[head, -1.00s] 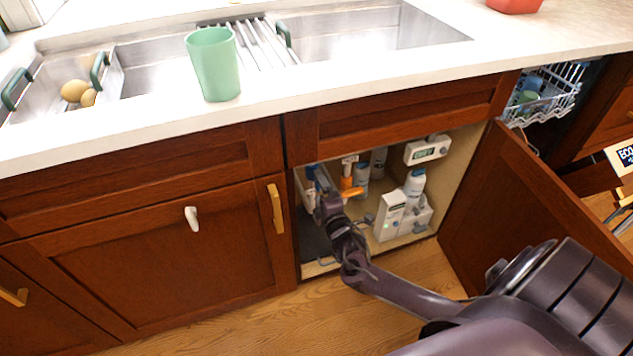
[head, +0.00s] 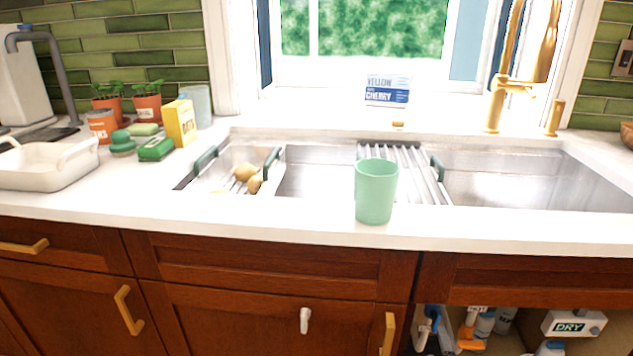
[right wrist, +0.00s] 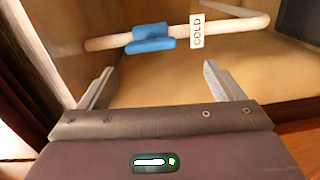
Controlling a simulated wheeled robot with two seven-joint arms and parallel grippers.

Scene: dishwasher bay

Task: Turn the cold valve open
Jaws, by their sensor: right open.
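The cold valve's blue handle (right wrist: 150,38) sits on a pale pipe (right wrist: 105,42) in the right wrist view. My right gripper (right wrist: 158,70) is open and empty. Its two fingers point at the pipe, one on each side of the handle and short of it, with no contact visible. I cannot tell the handle's exact turn angle. In the head view, a blue part (head: 433,313) shows small inside the open cabinet. My left gripper is in neither view.
The cabinet floor (right wrist: 200,90) around the pipe looks clear. In the head view, an orange part (head: 468,335), bottles and a white box marked DRY (head: 573,324) share the cabinet. A green cup (head: 376,192) stands on the counter's front edge.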

